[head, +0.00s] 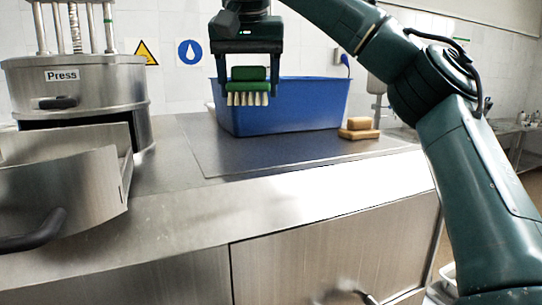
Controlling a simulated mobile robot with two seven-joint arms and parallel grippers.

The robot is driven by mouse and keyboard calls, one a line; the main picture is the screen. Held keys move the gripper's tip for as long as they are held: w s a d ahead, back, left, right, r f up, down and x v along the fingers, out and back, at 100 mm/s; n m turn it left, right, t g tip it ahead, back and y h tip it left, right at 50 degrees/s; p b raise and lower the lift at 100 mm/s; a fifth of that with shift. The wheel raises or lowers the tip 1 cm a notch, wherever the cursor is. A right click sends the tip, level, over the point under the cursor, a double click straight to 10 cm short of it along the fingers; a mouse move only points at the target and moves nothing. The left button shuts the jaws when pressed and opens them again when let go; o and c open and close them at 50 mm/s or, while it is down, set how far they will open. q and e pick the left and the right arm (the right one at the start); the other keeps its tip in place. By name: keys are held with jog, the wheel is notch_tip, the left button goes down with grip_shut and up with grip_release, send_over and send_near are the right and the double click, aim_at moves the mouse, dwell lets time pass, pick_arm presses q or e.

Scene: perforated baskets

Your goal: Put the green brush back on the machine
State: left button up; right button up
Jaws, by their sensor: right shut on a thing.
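My right gripper (248,88) points down in front of the blue basin, with its fingers on either side of the green brush (248,74). The brush has a green back and pale bristles facing down, and it is held clear above the counter. The steel machine labelled "Press" (85,85) stands at the left on the counter, with a dark handle on its front. A curved steel drawer or tray part (60,190) with a dark handle stands open in front of it. My left gripper does not show.
A blue basin (310,105) stands on the steel counter behind the gripper. Tan sponges or blocks (358,130) are stacked to its right. The counter (240,160) in front of the basin is clear. My right arm spans the right side.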

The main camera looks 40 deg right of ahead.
notch_tip(320, 180, down, 10)
jog(key=shift+r, duration=0.1)
dwell(0.4)
jog(key=o, duration=1)
jog(key=shift+f, duration=0.2)
jog(key=shift+c, duration=0.2)
jog(key=shift+r, duration=0.1)
jog(key=v, duration=1.2)
jog(key=shift+r, duration=0.15)
jog(key=shift+d, duration=0.1)
